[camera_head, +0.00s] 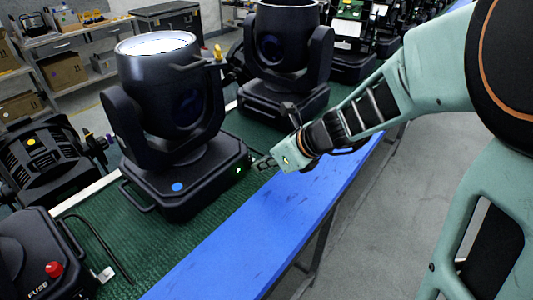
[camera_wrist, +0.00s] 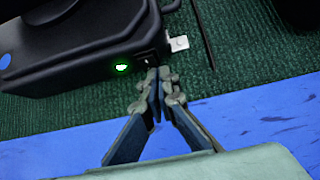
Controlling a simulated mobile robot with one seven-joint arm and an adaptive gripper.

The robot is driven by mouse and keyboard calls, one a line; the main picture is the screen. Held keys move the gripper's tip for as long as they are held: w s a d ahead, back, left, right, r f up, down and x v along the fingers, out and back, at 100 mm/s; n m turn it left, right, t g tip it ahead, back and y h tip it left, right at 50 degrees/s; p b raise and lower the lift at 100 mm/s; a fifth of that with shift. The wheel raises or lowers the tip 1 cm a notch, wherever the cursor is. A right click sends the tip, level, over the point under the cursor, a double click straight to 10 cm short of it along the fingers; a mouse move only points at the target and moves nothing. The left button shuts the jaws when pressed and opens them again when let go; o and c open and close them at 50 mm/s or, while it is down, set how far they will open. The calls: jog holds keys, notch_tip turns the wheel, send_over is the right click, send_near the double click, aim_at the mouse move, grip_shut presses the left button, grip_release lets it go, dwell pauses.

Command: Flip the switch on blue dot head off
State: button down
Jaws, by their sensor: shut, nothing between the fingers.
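The blue dot head (camera_head: 180,120) is a black moving-head light standing upright on the green mat. Its blue dot (camera_head: 177,187) is on the front of its base; the dot also shows at the left edge in the wrist view (camera_wrist: 5,61). A small green light (camera_wrist: 122,68) glows on the base near its right corner. The switch (camera_wrist: 147,60) appears as a small dark part right of the green light, partly hidden by my fingertips. My gripper (camera_wrist: 157,72) is shut and empty, its tips at or very near the switch; contact cannot be told. It shows in the head view (camera_head: 262,163).
A second moving head (camera_head: 283,60) stands behind to the right. The blue table edge (camera_head: 235,240) is clear.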

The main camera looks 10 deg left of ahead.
jog(key=f+y+b, duration=0.1)
jog(key=b, duration=0.2)
jog(key=shift+w+a, duration=0.1)
jog(key=shift+a, duration=0.05)
jog(key=shift+t+b, duration=0.4)
jog(key=shift+b, duration=0.8)
jog(key=shift+a+r+y+b, duration=0.1)
jog(key=shift+y+b, duration=0.3)
jog(key=shift+b, duration=0.75)
jog(key=shift+r, duration=0.15)
jog(key=shift+a, duration=0.1)
